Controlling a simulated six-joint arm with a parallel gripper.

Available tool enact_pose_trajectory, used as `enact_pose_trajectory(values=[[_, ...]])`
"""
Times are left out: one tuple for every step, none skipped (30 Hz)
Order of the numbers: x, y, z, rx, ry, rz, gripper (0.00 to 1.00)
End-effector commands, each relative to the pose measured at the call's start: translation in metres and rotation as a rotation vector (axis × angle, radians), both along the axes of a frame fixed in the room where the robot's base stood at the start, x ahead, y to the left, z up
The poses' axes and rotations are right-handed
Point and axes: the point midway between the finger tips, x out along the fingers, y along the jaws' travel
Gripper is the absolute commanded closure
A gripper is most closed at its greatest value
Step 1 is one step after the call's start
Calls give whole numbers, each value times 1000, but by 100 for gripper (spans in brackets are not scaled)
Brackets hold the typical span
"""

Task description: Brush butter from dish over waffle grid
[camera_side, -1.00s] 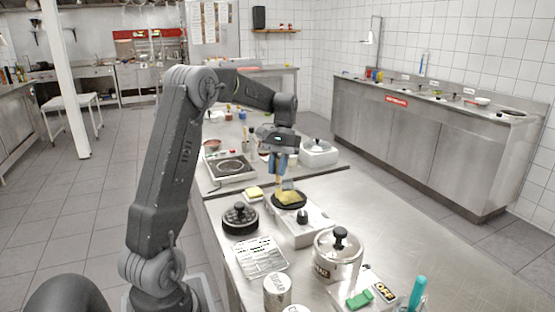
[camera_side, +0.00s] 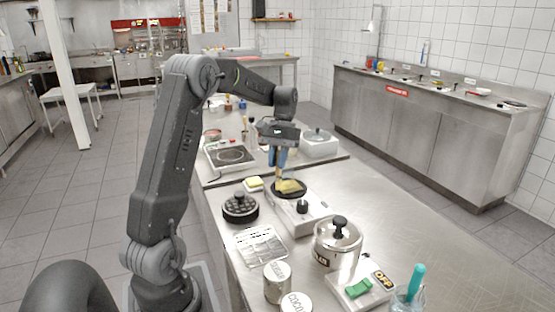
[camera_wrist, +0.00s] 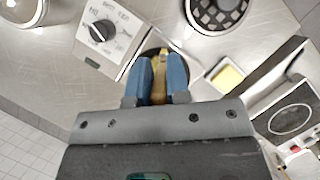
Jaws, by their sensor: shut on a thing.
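My gripper (camera_side: 278,157) points down with its blue fingers shut on a brush with a wooden handle (camera_wrist: 160,78). A pale dish with a yellow butter block (camera_side: 253,183) sits left of the plate, and also shows in the wrist view (camera_wrist: 228,76). My fingers hide much of the plate in the wrist view.
A steel pot (camera_side: 338,243), tins (camera_side: 278,282) and a hotplate (camera_side: 230,155) stand around.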

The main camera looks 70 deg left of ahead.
Motion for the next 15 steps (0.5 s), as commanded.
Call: enact_pose_trajectory(values=[[0, 0, -1, 0, 0, 0, 100], [0, 0, -2, 0, 0, 0, 100], [0, 0, -3, 0, 0, 0, 100], [0, 0, -3, 0, 0, 0, 100], [0, 0, -4, 0, 0, 0, 100], [0, 0, -4, 0, 0, 0, 100], [0, 0, -5, 0, 0, 0, 100], [0, 0, -6, 0, 0, 0, 100], [0, 0, -6, 0, 0, 0, 100], [0, 0, -7, 0, 0, 0, 100], [0, 0, -7, 0, 0, 0, 100], [0, 0, -8, 0, 0, 0, 100], [0, 0, -9, 0, 0, 0, 100], [0, 0, -9, 0, 0, 0, 100], [0, 0, -10, 0, 0, 0, 100]])
